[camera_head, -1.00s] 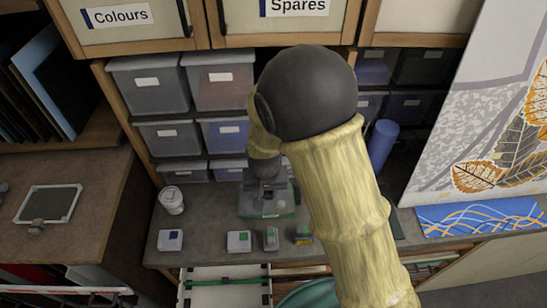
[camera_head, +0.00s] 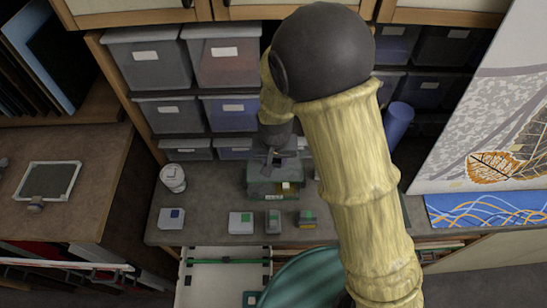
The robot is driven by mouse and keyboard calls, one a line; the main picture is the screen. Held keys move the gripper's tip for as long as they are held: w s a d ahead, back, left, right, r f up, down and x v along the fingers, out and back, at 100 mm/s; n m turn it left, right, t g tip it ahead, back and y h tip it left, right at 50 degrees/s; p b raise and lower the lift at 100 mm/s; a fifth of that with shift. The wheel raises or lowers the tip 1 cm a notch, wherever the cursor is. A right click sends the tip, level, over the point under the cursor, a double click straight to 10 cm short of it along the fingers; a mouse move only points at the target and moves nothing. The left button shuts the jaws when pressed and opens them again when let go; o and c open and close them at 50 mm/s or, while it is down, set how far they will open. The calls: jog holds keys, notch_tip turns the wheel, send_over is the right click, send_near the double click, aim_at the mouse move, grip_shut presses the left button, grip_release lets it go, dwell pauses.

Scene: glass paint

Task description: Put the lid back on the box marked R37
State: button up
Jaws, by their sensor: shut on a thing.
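A greenish box (camera_head: 259,188) with a small pale label on its front stands at the back of the worktop, below the shelf bins. A yellowish item shows at its right part. The label is too small to read as R37. My gripper (camera_head: 271,157) is right above the box, pointing down, shut on what seems to be the lid. The lid's outline is too small and dark to make out, and I cannot tell whether it touches the box. My arm hides the worktop to the right.
A white tub (camera_head: 173,178) stands left. Grey bins (camera_head: 149,57) fill the shelves behind.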

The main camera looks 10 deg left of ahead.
notch_tip(320, 180, down, 2)
jog(key=shift+s+a+f+b, duration=0.1)
jog(key=shift+f+b, duration=0.15)
jog(key=shift+b, duration=0.65)
jog(key=shift+f+b, duration=1.25)
jog(key=shift+f, duration=0.4)
jog(key=shift+f, duration=0.65)
dwell(0.5)
jog(key=o, duration=1.1)
jog(key=shift+c, duration=0.2)
jog(key=shift+o, duration=0.5)
jog(key=o, duration=0.4)
jog(key=shift+r, duration=0.1)
